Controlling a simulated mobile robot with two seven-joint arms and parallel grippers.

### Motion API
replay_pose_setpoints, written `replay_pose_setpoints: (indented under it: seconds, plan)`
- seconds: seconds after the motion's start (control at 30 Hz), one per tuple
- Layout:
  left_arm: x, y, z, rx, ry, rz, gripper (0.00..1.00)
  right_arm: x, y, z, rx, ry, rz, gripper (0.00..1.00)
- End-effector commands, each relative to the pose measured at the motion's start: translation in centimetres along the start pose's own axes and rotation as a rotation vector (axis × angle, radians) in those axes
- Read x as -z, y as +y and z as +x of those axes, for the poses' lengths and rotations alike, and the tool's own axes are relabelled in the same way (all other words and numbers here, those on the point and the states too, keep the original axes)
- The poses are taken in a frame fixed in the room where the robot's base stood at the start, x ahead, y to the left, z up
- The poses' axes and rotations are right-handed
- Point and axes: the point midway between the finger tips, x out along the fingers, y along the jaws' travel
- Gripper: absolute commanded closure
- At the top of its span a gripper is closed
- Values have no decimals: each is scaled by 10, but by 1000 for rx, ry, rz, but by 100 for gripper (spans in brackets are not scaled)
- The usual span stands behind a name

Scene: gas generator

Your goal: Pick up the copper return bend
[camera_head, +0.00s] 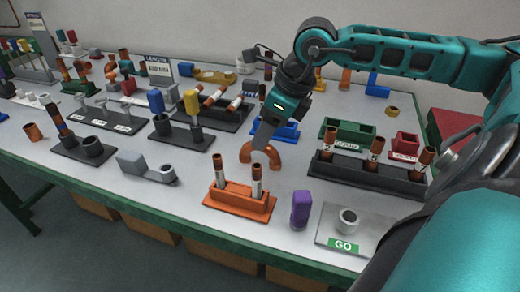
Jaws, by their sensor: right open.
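The copper return bend (275,157) is a U-shaped copper pipe on the table, just right of the middle of the view. My right gripper (262,136) reaches in from the upper right and points down, with its fingertips right at the bend. The fingers cover part of the bend's top. The jaws are open, and I cannot tell whether a finger touches the bend. My left gripper is not in view.
An orange holder with two tubes (240,201) stands in front of the bend. A black rack with copper tubes (366,178) is at the right, and a blue tray (288,131) sits close behind. A purple block (300,210) and a GO plate (346,230) are near the front edge.

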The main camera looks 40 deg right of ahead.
Motion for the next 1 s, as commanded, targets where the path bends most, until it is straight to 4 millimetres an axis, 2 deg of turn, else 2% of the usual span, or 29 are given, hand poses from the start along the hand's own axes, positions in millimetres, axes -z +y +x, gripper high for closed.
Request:
replay_pose_setpoints:
  seconds: [0.23,0.53,0.87,1.0]
  plan:
    - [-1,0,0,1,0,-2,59,0,0,12,-2,-2,2,46]
    - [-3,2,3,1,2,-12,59,2,0,48,-2,-2,2,46]
    - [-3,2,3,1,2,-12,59,2,0,54,1,0,0,46]
    - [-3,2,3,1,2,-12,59,2,0,54,1,0,1,57]
